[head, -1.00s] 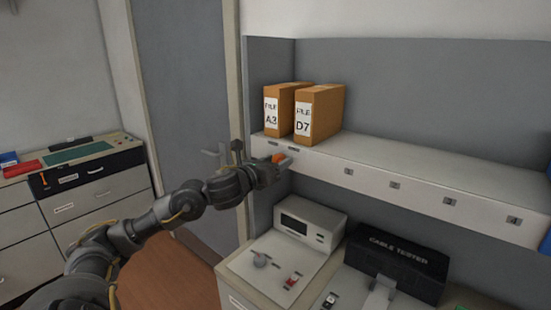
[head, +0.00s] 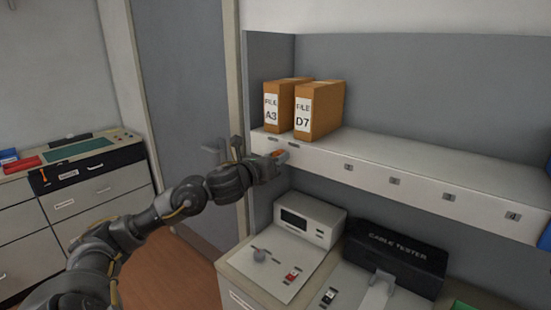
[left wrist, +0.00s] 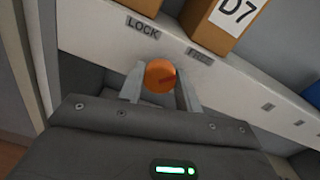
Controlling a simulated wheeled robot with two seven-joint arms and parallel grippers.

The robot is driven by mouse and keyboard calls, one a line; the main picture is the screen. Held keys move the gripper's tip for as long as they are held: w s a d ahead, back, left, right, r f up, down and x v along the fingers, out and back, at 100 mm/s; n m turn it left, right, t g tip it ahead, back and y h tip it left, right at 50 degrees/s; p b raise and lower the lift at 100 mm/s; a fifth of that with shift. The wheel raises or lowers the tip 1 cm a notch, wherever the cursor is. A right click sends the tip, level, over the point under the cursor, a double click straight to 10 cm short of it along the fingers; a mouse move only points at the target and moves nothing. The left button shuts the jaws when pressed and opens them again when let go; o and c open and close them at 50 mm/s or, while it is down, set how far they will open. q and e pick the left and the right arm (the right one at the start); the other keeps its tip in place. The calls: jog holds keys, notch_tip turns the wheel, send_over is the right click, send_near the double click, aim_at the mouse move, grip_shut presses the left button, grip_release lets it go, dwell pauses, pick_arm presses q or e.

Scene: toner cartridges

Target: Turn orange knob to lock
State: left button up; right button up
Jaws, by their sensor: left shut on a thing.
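The orange knob (left wrist: 160,76) is on the front edge of the white shelf, with a dark mark on its face to the right of centre. A LOCK label (left wrist: 143,28) is on the shelf edge above it. My left gripper (left wrist: 160,88) is shut on the knob, with one finger on each side. In the head view the left gripper (head: 277,157) is at the shelf's left end, and only a bit of orange shows between its fingers. My right gripper is not in view.
File boxes A3 (head: 278,104) and D7 (head: 318,110) stand on the shelf (head: 420,165) just above my left gripper. Below are a white device (head: 310,220) and a black cable tester (head: 395,262). A door (head: 190,90) is behind my arm.

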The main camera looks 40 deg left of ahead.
pick_arm(q)
jog(key=shift+a+n+h+p, duration=0.15)
jog(key=shift+n+p, duration=1.25)
jog(key=shift+n, duration=2.85)
jog(key=shift+d+n+h+p, duration=0.15)
jog(key=shift+n+p, duration=1.2)
jog(key=shift+n, duration=2.9)
jog(key=shift+a, duration=0.1)
jog(key=o, duration=1)
